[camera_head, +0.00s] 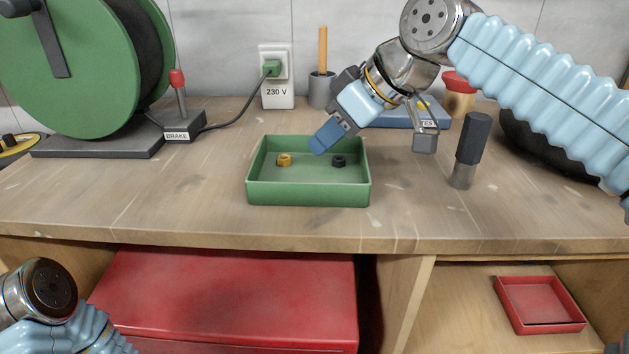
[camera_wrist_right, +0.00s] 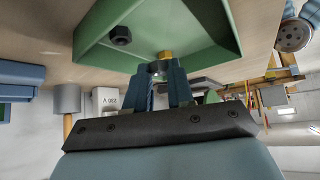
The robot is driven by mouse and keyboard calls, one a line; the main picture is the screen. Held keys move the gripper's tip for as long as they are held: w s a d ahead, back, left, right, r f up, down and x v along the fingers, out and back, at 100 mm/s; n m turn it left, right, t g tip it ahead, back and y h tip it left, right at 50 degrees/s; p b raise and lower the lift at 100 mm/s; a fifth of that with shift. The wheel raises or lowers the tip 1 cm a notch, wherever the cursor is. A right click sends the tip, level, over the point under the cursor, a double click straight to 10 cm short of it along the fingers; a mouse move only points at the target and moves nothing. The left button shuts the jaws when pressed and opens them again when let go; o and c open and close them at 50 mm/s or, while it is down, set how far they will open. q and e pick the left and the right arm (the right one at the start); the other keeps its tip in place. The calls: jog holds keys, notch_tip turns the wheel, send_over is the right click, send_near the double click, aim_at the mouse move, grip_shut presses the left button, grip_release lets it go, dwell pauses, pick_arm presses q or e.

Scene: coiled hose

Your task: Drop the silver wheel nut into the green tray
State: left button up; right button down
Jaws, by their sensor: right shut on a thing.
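The green tray (camera_head: 308,192) sits on the workbench, with a brass nut (camera_head: 284,160) and a black nut (camera_head: 339,160) inside. My right gripper (camera_head: 319,147) reaches down from the right, with its fingertips over the tray. In the upside-down right wrist view its fingers (camera_wrist_right: 160,82) are close together, shut on the silver wheel nut (camera_wrist_right: 156,72). Only a small bright bit of the nut shows between the tips; in the head view it is hidden. The tray (camera_wrist_right: 215,50) fills the top of the wrist view. My left arm shows at the lower left; its gripper is out of view.
A green hose reel (camera_head: 70,60) stands at the left beside a brake lever box (camera_head: 183,126). A dark-handled tool (camera_head: 472,140) stands upright right of the tray. A blue case (camera_head: 395,122) lies behind my right gripper. A red tray (camera_head: 540,303) sits on the lower shelf.

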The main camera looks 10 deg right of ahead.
jog(key=shift+f, duration=0.45)
pick_arm(q)
jog(key=shift+f, duration=0.4)
pick_arm(e)
jog(key=c, duration=0.9)
grip_release()
jog(key=shift+r, duration=0.1)
pick_arm(q)
notch_tip(320, 180, up, 2)
jog(key=shift+r+p, duration=0.1)
jog(key=shift+p, duration=0.95)
pick_arm(e)
jog(key=v, duration=1.3)
jog(key=shift+s+d+r, duration=0.2)
jog(key=shift+r, duration=0.1)
